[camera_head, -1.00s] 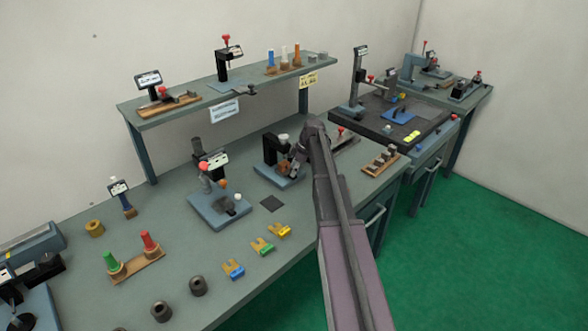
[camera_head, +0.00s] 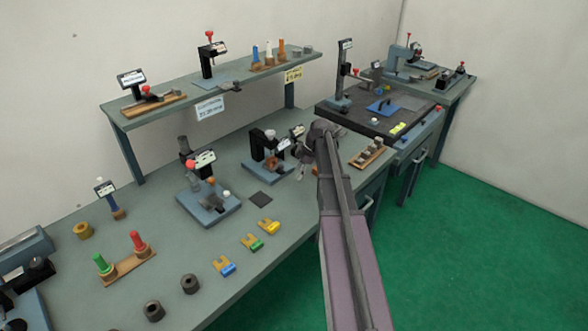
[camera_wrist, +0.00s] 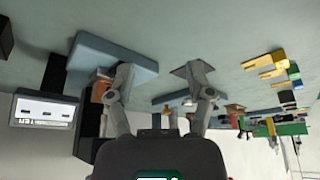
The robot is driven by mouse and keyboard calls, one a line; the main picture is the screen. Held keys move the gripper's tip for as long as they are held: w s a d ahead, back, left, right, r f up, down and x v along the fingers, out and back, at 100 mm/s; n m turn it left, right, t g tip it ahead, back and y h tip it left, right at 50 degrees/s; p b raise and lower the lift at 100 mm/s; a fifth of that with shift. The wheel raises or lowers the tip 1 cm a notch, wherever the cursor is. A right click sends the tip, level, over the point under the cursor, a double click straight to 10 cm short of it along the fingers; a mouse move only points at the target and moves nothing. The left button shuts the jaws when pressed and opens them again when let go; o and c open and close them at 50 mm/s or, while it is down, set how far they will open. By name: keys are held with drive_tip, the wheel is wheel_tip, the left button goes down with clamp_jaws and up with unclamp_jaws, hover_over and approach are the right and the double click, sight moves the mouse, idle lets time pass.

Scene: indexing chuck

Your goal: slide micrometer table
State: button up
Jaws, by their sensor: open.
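No label marks the micrometer table. The nearest device to my gripper (camera_head: 303,166) is a bench stand with a blue-grey base (camera_head: 262,172) and black upright (camera_head: 257,145). My gripper is beside its right side in the head view, partly hidden by my wrist. In the wrist view the stand looks upside down, with its blue base (camera_wrist: 118,52), a display (camera_wrist: 44,111) and an orange-brown part (camera_wrist: 101,88) at upper left. The left finger overlaps the orange-brown part; contact cannot be told. My fingers are apart (camera_wrist: 161,78), with nothing between the tips.
Left of it stands another gauge (camera_head: 208,203) with a red knob. A shelf (camera_head: 245,88) runs behind. A dark plate (camera_head: 365,115) is at right.

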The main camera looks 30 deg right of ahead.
drive_tip(key=p+v, duration=1.1)
drive_tip(key=v, duration=0.1)
drive_tip(key=shift+r, duration=0.3)
idle(0.7)
drive_tip(key=s+a+f+m+g+h+b, duration=0.1)
drive_tip(key=s+a+m, duration=0.5)
drive_tip(key=a, duration=0.8)
drive_tip(key=s+a+f+m+g+h+b, duration=0.1)
drive_tip(key=s+a+f+m+h+b, duration=0.1)
drive_tip(key=s+a+m, duration=0.5)
drive_tip(key=s+a+f+h, duration=0.1)
drive_tip(key=s+a, duration=0.5)
drive_tip(key=a, duration=0.2)
drive_tip(key=shift+a+f, duration=0.15)
drive_tip(key=shift+a, duration=0.15)
